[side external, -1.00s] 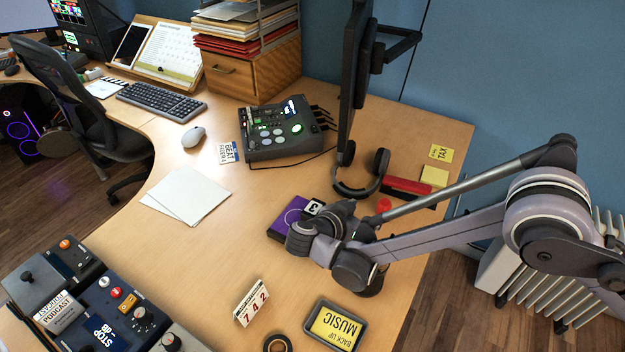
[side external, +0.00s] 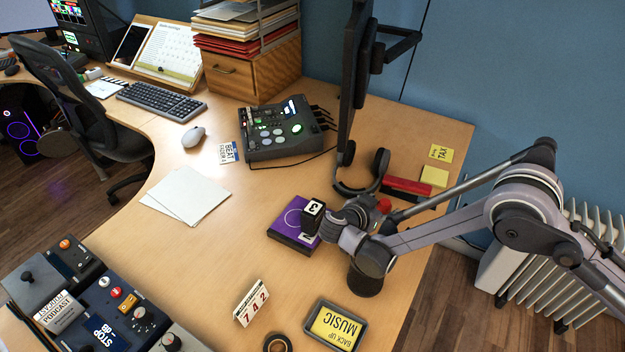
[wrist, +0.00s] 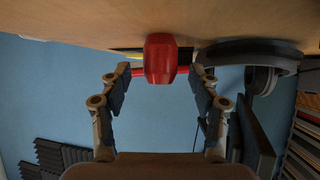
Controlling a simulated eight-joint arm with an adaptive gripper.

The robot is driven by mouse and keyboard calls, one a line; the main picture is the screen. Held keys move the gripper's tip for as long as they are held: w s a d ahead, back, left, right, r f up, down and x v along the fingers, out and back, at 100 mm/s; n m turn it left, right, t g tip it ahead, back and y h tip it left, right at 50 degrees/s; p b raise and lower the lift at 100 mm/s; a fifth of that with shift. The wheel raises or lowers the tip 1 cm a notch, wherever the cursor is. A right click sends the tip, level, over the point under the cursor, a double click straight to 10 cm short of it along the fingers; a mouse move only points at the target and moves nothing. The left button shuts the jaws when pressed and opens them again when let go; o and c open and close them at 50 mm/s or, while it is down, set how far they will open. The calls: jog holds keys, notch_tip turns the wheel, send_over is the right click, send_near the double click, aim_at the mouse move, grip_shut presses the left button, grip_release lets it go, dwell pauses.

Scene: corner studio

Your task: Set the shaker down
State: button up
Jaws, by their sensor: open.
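The red shaker (wrist: 160,58) shows between my fingertips in the wrist view, which has the tabletop along its upper edge. It appears to stand upright on the table. In the side view only a bit of red (side external: 384,205) shows behind my wrist, probably the shaker. My gripper (wrist: 160,72) is open, one finger on each side of the shaker, with visible gaps. In the side view my gripper (side external: 358,213) is low over the right part of the desk, its fingers largely hidden.
Headphones (side external: 358,188), a monitor (side external: 352,90) and a red bar (side external: 408,186) are behind. The desk's middle (side external: 225,255) is clear.

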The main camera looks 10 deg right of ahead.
jog(key=shift+w+d+f, duration=0.2)
jog(key=shift+d, duration=0.1)
jog(key=c, duration=1.3)
jog(key=shift+r, duration=0.1)
